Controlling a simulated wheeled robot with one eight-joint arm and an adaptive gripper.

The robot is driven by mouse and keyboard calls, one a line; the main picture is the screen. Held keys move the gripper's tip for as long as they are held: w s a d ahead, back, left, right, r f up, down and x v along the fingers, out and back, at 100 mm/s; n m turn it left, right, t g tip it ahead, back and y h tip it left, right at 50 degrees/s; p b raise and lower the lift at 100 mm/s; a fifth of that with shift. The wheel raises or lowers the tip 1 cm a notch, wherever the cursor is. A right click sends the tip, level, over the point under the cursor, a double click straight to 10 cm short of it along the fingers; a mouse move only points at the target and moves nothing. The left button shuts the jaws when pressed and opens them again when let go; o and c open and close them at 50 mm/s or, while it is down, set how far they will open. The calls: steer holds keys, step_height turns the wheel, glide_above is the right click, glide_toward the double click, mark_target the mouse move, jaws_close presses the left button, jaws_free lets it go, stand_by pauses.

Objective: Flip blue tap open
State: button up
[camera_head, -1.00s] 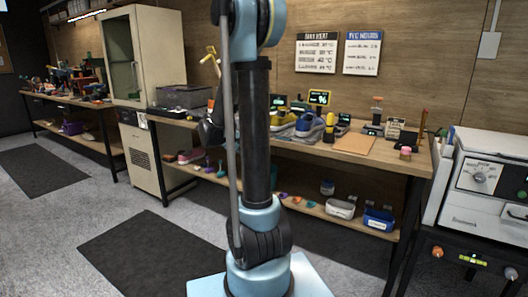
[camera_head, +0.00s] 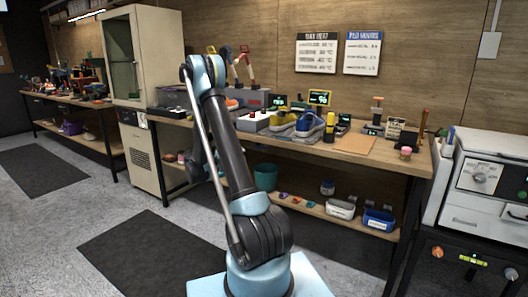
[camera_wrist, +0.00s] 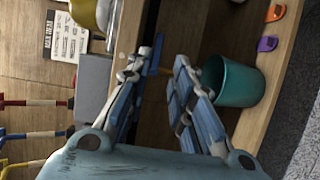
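In the wrist view, a blue tap-like bar (camera_wrist: 36,134) shows at the left edge. It lies between a red bar (camera_wrist: 34,102) and a yellow bar (camera_wrist: 32,163). My gripper is hidden in the head view.
A teal bucket (camera_head: 265,177) stands on the lower shelf and also shows in the wrist view (camera_wrist: 240,84). A cabinet (camera_head: 147,60) stands at the left.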

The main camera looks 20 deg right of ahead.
mark_target(264, 148)
steer(key=x, duration=1.7)
steer(key=shift+w, duration=0.4)
steer(key=shift+c, duration=0.3)
